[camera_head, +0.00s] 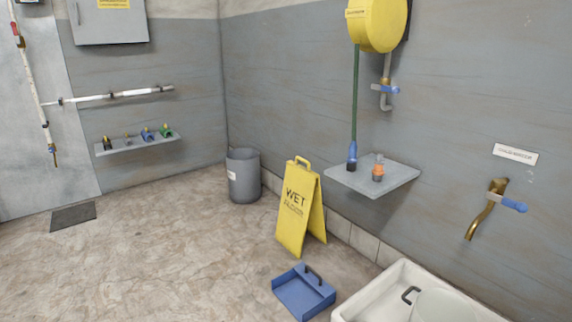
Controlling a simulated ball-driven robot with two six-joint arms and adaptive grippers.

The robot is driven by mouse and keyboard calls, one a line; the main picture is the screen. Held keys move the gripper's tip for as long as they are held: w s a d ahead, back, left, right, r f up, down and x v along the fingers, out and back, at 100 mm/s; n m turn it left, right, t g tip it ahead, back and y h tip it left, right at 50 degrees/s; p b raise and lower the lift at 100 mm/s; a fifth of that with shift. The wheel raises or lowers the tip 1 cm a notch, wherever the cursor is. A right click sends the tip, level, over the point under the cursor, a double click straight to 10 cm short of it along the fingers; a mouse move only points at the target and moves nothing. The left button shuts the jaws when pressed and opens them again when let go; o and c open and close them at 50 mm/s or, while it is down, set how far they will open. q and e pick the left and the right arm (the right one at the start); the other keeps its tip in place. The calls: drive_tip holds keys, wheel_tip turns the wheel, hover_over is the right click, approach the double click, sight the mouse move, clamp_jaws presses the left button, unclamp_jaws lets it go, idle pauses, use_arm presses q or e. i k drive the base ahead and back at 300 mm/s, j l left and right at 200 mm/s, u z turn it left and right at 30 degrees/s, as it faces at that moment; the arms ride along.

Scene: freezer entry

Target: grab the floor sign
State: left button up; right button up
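The yellow floor sign (293,211) stands upright in an A-frame shape on the stone-patterned floor, near the right wall. It has a handle at its top and dark lettering with the word WET on its front panel. It stands apart from the wall, between a grey bin and a blue dustpan. Neither of my grippers shows in the head view.
A grey bin (244,177) stands in the corner behind the sign. A blue dustpan (303,293) lies in front of it. A white basin (362,304) is at the lower right. A wall shelf (372,182) juts out to the sign's right.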

sight(301, 210)
drive_tip(key=i+j+u, duration=0.35)
drive_tip(key=i, duration=0.2)
drive_tip(key=i+u, duration=0.35)
drive_tip(key=i, duration=0.25)
drive_tip(key=i+l+u, duration=0.1)
drive_tip(key=i+u, duration=0.25)
drive_tip(key=i, duration=0.2)
